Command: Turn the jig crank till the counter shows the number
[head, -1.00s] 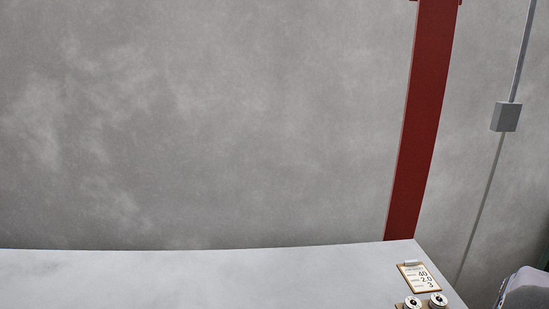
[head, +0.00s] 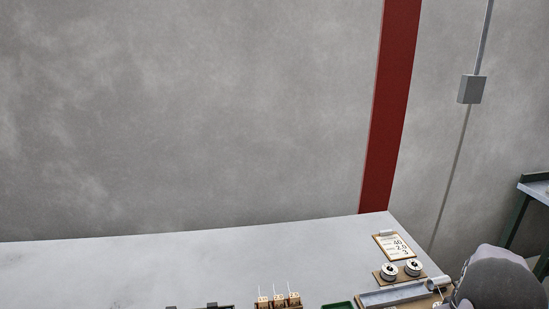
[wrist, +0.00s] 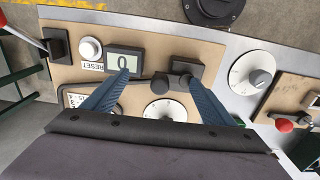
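In the wrist view my gripper (wrist: 157,77) is open, its two blue fingers spread over a tan panel (wrist: 200,60). A small counter (wrist: 124,61) on the panel reads 0, close by the left fingertip. A dark bar runs across the panel between the fingers, apparently ungripped. A lever with a red knob (wrist: 285,125) sits on a board at the right, and another red knob (wrist: 3,18) is at the left edge. I cannot tell which part is the crank. In the head view a clipboard (head: 395,247) shows 40, 2.0 and 3.
A white reset button (wrist: 91,49) and two white dials (wrist: 252,72) (wrist: 164,111) are on or by the panel. In the head view, two spools (head: 389,271) (head: 413,268), a metal tray (head: 390,296) and a green tray (head: 340,305) stand at the right. The bench's far left is clear.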

